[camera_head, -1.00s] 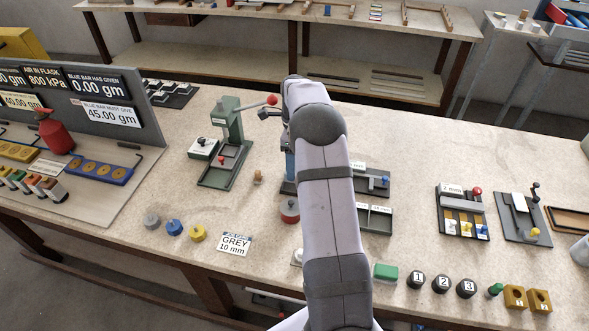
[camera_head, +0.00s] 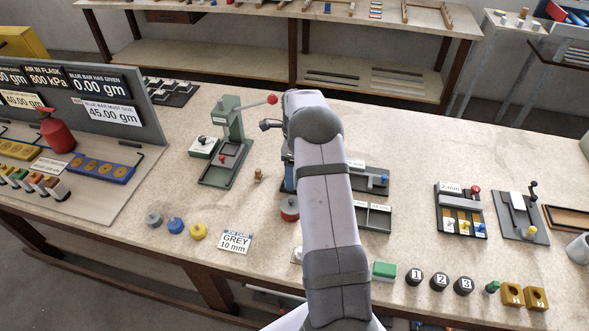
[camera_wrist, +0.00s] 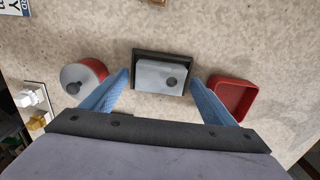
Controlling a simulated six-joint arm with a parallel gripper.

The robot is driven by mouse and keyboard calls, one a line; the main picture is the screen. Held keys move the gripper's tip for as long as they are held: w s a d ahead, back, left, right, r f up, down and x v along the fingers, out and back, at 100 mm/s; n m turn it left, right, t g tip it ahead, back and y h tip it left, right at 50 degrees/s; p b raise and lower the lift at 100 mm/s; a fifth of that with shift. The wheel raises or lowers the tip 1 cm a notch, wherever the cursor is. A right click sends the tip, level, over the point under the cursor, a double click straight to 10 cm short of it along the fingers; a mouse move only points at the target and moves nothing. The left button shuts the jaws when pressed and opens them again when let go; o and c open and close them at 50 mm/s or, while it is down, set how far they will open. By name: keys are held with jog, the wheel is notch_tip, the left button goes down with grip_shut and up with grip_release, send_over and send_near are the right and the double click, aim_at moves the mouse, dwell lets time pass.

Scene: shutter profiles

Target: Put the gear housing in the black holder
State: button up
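In the wrist view a grey block with a dark round knob, which I take for the gear housing (camera_wrist: 160,79), sits within a black holder (camera_wrist: 163,54). The holder's dark rim shows along the back and sides; I cannot tell whether the block is fully seated. My gripper (camera_wrist: 159,76) has its two blue fingers spread wide, one on each side of the block and holder. A gap shows between each finger and the block, so it holds nothing.
In the wrist view a red round pot with a grey lid (camera_wrist: 82,78) stands just left of the left finger. An empty red tray (camera_wrist: 232,98) lies just right of the right finger. A green press (camera_head: 226,150) stands left of my arm in the head view.

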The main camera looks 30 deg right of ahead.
jog(key=shift+r, duration=0.1)
notch_tip(320, 180, up, 12)
jog(key=b, duration=0.2)
jog(key=shift+b, duration=0.3)
dwell(0.4)
jog(key=s+a+n, duration=0.9)
jog(key=a+n, duration=0.4)
jog(key=a, duration=0.1)
jog(key=s+a+f+n, duration=0.3)
jog(key=s+a+n, duration=0.1)
jog(key=s+n, duration=0.3)
jog(key=s+a+f+n, duration=0.3)
jog(key=s+n, duration=0.4)
jog(key=s, duration=0.4)
jog(key=shift+a, duration=0.8)
